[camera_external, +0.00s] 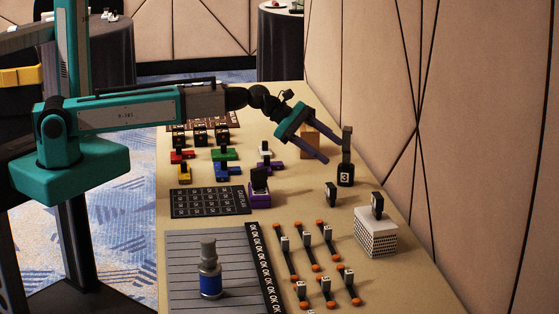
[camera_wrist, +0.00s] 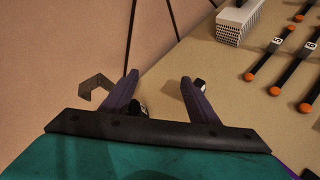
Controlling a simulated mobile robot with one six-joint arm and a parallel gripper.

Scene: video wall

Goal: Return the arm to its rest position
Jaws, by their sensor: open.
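My gripper (camera_external: 322,143) is at the end of my teal arm, stretched out over the far right part of the table near the panelled wall. Its jaws are apart and nothing shows between the fingertips in the wrist view (camera_wrist: 160,80). A dark bottle marked 3 (camera_external: 345,176), with a grey block-like top, stands upright just right of the fingers. An orange-brown block (camera_external: 312,140) is partly hidden behind the gripper. In the wrist view, a grey bent piece (camera_wrist: 95,88) shows beside the left finger; I cannot tell what it belongs to.
The table (camera_external: 400,285) holds a white perforated box (camera_external: 376,238), black rods with orange ends (camera_external: 286,252), a blue-banded bottle (camera_external: 209,278) on a grey board, a dark grid mat (camera_external: 208,202) and several coloured blocks. The panelled wall (camera_external: 450,110) runs close along the right side.

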